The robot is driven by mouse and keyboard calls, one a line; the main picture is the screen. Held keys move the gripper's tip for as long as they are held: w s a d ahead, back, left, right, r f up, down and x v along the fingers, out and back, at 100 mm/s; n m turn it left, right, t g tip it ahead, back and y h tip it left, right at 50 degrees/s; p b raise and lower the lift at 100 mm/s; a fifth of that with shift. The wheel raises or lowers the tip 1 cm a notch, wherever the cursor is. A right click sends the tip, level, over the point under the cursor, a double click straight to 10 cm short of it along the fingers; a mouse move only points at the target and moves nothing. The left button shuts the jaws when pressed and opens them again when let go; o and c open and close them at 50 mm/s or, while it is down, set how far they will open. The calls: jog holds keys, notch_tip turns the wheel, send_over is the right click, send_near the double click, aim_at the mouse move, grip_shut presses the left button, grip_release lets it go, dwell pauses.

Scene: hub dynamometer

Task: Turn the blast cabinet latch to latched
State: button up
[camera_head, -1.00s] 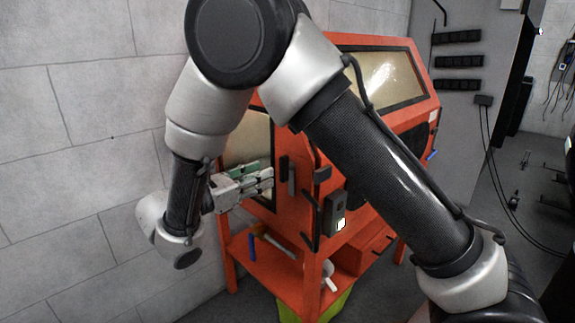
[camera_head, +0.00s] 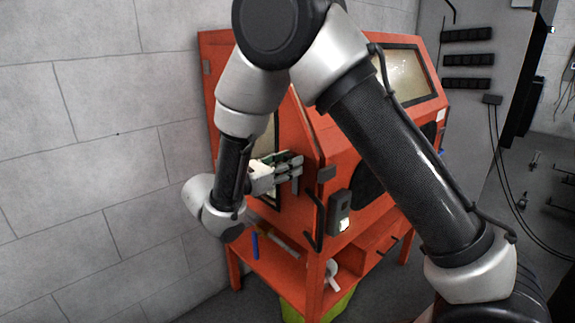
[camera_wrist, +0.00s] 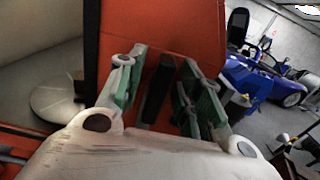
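The orange-red blast cabinet (camera_head: 345,150) stands against the wall, and its orange panel (camera_wrist: 185,28) fills the middle of the wrist view. The latch is a dark upright bar (camera_wrist: 157,90) on this panel. My gripper (camera_wrist: 160,86) is open, with one finger on each side of the bar. Gaps show between the bar and both fingers. In the head view my gripper (camera_head: 290,167) is at the cabinet's left side, by the edge toward me, and covers most of the latch.
A dark box with a light face (camera_head: 339,212) and black brackets (camera_head: 312,220) sit near the cabinet's front corner, close to my gripper. A lower shelf (camera_head: 275,262) holds a blue item (camera_head: 255,245). The grey block wall (camera_head: 100,130) is at left.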

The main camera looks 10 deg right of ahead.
grip_shut()
jog(key=shift+n, duration=0.3)
jog(key=n, duration=0.4)
jog(key=shift+w+a, duration=0.15)
jog(key=shift+w, duration=0.05)
jog(key=shift+w+a+f+n, duration=0.1)
jog(key=shift+f+n, duration=0.1)
jog(key=shift+n, duration=2)
jog(key=shift+w+a+f+n, duration=0.1)
jog(key=shift+f+n, duration=0.05)
jog(key=shift+n, duration=2.05)
jog(key=shift+w+f+n, duration=0.1)
jog(key=shift+f+n, duration=0.1)
jog(key=shift+n, duration=2)
